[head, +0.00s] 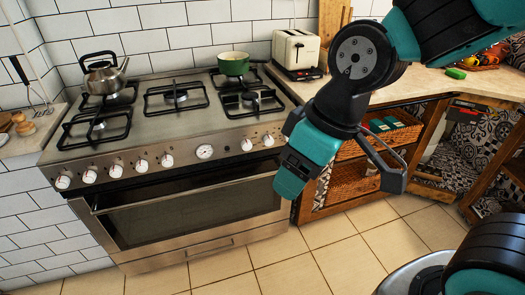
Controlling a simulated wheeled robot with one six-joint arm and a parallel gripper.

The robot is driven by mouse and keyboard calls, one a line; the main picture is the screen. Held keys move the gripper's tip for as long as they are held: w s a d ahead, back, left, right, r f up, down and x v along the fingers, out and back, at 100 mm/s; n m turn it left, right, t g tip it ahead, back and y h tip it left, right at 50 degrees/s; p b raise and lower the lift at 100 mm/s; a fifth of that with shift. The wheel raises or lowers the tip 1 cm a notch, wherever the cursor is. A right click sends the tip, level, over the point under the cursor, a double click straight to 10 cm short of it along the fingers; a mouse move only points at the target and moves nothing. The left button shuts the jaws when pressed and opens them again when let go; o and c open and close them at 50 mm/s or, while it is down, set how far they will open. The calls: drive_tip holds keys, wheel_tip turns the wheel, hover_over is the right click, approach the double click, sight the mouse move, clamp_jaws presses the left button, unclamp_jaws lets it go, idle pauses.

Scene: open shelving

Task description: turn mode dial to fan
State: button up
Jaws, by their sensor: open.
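The stainless steel range (175,190) stands at the left and centre, with its oven door (185,212) closed. White knobs (141,165) line the front panel left of a round gauge (204,151). Two more white knobs, one left (247,145) and one right (268,140), sit to the right of the gauge. The markings are too small to read, so I cannot tell which knob is the mode dial. My gripper (385,168) is open and empty, right of the range and in front of the shelving. It is apart from all the knobs, and its fingers are partly hidden.
A kettle (104,72) and a green pot (233,64) stand on the hob. A toaster (296,50) sits on the counter behind my arm. Open shelves with wicker baskets (335,190) are at the right. The tiled floor (290,262) before the oven is clear.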

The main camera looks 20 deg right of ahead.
drive_tip(key=w+d+f+n+t+h+b, duration=0.2)
drive_tip(key=w+d+f+t+h+b, duration=0.15)
drive_tip(key=w+f+b, duration=0.6)
drive_tip(key=n+t+h+b, duration=0.1)
drive_tip(key=n+t, duration=1.2)
drive_tip(key=n, duration=1.1)
approach(247, 148)
drive_tip(key=w, duration=0.8)
drive_tip(key=shift+w+d+r, duration=0.15)
drive_tip(key=shift+w+d, duration=0.15)
drive_tip(key=shift+w, duration=0.05)
drive_tip(key=shift+c, duration=0.2)
drive_tip(key=shift+m, duration=0.3)
drive_tip(key=c, duration=0.9)
